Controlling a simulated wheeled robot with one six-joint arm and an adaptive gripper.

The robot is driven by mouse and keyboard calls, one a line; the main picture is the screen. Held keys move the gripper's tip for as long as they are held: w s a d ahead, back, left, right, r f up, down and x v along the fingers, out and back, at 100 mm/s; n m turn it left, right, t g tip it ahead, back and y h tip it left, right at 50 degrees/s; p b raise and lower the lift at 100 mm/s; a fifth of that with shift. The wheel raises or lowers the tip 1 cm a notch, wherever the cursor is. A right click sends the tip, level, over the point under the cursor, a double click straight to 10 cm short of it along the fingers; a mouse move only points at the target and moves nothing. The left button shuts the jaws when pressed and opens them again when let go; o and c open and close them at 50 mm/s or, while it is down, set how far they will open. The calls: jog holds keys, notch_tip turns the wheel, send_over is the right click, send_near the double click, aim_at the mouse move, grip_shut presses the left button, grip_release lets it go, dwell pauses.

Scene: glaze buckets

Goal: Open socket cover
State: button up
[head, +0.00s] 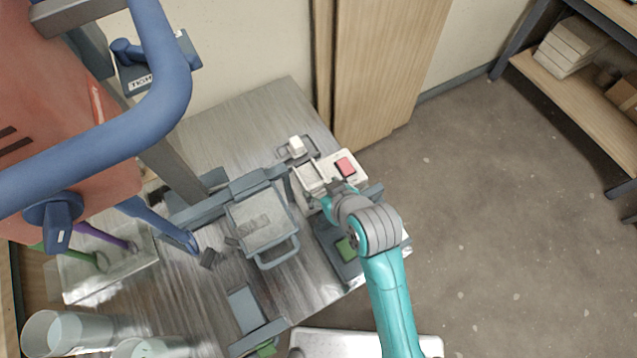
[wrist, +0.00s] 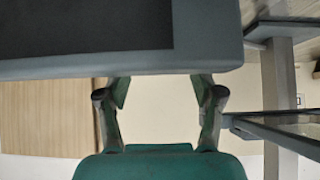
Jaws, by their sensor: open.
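A grey framed flap (head: 262,222) with a pale panel and a bar handle (head: 278,252) lies on the metal table; I cannot tell for sure that it is the socket cover. Behind it to the right is a small grey socket-like base (head: 284,153) with a white block. My gripper (head: 325,200) is over the table, just right of the flap and in front of a white box with a red switch (head: 346,166). In the wrist view my gripper (wrist: 160,95) has its fingers apart with nothing between them. A grey-edged dark panel (wrist: 110,38) fills the top of that view.
A red machine with a thick blue tube (head: 175,75) stands at the left. Clear containers (head: 60,332) are at the lower left. A grey holder with a green piece (head: 346,249) lies beside my arm. The floor (head: 500,220) at right is clear.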

aim_at(317, 185)
jog(key=shift+x, duration=1.8)
grip_shut()
